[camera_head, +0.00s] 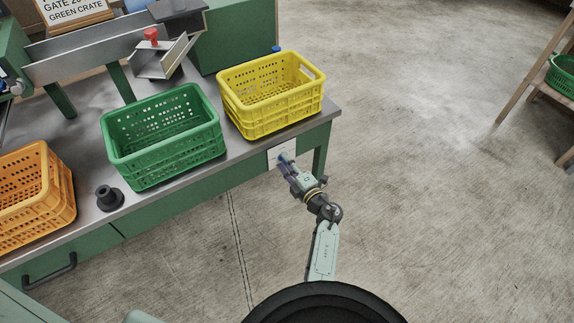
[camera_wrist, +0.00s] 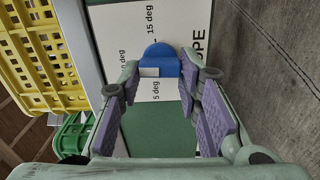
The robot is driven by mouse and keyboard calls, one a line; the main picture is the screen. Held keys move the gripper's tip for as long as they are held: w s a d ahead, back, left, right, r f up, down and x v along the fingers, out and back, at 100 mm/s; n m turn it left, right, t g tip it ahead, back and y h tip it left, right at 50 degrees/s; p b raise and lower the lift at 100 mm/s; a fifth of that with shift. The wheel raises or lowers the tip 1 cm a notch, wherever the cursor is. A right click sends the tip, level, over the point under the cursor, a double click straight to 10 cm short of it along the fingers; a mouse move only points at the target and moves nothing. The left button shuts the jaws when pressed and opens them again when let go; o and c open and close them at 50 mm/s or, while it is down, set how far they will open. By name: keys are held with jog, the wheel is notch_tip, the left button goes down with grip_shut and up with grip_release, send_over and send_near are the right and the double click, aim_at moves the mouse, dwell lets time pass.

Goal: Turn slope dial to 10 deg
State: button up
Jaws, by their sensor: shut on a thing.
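The slope dial (camera_wrist: 160,54) is a blue knob on a white panel (camera_wrist: 178,18), with a short white mark on its lower left part. The wrist view shows the panel turned on its side. "15 deg" is above the dial, a partly hidden "0 deg" label to its left and "5 deg" below it. The white mark lies near the "0 deg" and "5 deg" labels; its exact reading is unclear. My gripper (camera_wrist: 157,77) is shut on the dial, one finger on each side.
A yellow crate (camera_head: 282,121) stands on the bench just above the panel. A green crate (camera_head: 170,178) and an orange crate (camera_head: 38,218) stand farther left, with a black knob-like part (camera_head: 109,198) between them.

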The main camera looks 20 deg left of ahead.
jog(key=shift+n, duration=0.4)
jog(key=o, duration=1.1)
jog(key=shift+o, duration=0.2)
jog(key=v, duration=0.7)
jog(key=shift+s+d, duration=0.15)
jog(key=shift+d, duration=0.05)
